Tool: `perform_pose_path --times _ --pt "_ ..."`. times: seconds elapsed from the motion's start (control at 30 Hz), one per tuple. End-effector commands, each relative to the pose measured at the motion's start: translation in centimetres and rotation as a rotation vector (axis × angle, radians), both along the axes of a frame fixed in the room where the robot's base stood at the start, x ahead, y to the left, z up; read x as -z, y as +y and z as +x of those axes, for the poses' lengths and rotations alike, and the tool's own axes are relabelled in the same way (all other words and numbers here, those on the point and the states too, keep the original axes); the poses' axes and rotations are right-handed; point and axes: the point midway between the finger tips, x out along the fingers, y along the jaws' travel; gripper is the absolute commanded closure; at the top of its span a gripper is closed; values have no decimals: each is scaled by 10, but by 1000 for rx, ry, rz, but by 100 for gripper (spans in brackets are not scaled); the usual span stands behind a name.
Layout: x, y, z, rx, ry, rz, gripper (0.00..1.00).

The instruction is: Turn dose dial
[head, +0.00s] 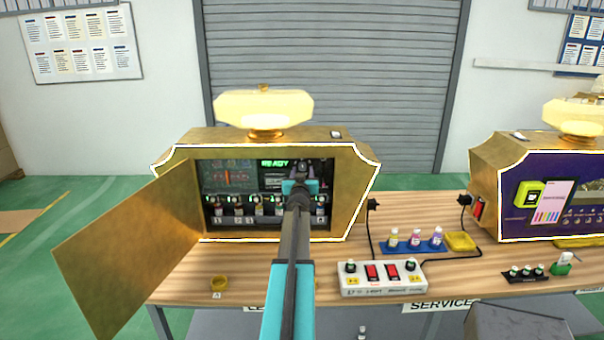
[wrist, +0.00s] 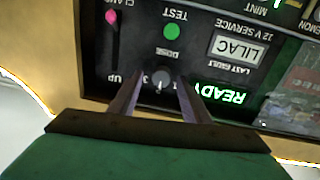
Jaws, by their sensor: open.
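The dose dial (wrist: 162,82) is a small grey round knob under the DOSE label on the dark inside panel (wrist: 140,50) of the left gold machine. In the wrist view, where the lettering is upside down, the dial sits between the fingertips of my gripper (wrist: 158,88). The fingers are open, one on each side of it; I cannot tell whether they touch it. In the head view my gripper (head: 301,180) reaches into the open machine (head: 350,217) and hides the dial. A green READY sign (wrist: 220,95) is lit beside it.
The gold door (head: 130,250) hangs open at the left. Several small bottles (head: 238,209) stand inside the machine. A switch box (head: 382,278), a blue bottle rack (head: 412,245) and a second machine (head: 490,180) are to the right on the wooden table (head: 190,285).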

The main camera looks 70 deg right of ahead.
Motion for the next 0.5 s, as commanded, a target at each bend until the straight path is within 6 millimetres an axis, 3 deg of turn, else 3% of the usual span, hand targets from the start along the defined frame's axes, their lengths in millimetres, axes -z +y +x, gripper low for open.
perform_pose_path --times 0.5 --pt "0 -10 2 1 0 0 56"
